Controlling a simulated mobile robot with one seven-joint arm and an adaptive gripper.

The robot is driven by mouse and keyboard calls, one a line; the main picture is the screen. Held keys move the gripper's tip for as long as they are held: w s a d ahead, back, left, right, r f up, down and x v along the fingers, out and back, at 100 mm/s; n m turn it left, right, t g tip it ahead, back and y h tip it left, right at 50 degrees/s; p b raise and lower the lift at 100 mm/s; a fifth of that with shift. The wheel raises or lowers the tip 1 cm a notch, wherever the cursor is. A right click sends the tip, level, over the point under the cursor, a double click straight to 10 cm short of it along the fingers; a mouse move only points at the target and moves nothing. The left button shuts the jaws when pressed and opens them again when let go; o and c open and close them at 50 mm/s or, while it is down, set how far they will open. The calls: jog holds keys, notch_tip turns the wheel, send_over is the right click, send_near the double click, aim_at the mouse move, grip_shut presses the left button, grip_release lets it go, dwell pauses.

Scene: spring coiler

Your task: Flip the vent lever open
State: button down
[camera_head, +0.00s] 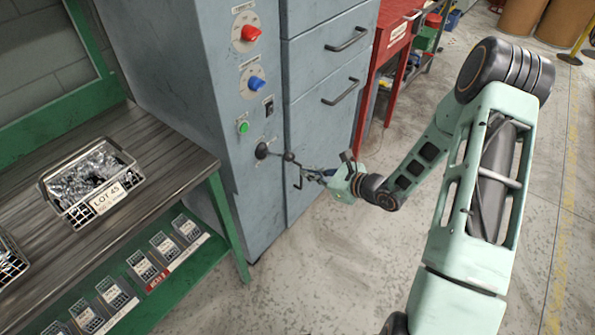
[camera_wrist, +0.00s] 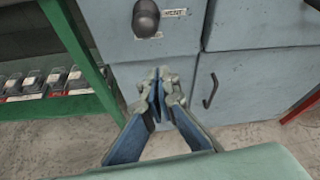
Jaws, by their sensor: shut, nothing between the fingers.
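The vent lever (camera_head: 275,154) is on the grey-blue cabinet front, low on its control column. It has a dark round hub and a thin arm that points right to a ball end. In the wrist view the vent lever (camera_wrist: 146,18) shows at the top as a dark knob beside a label reading VENT. My gripper (camera_head: 304,174) is just right of and below the ball end in the head view. In the wrist view my gripper (camera_wrist: 161,75) is shut and empty, below the lever. I cannot tell whether it touches the lever.
Above the lever are a red knob (camera_head: 250,33), a blue knob (camera_head: 256,84), a black switch (camera_head: 268,106) and a green button (camera_head: 243,127). Drawers with handles (camera_head: 341,92) are to the right. A green-framed bench holds a wire basket (camera_head: 92,182) at left.

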jog(key=v, duration=0.6)
jog(key=shift+d+r, duration=0.25)
jog(key=shift+r, duration=0.05)
jog(key=shift+s, duration=0.15)
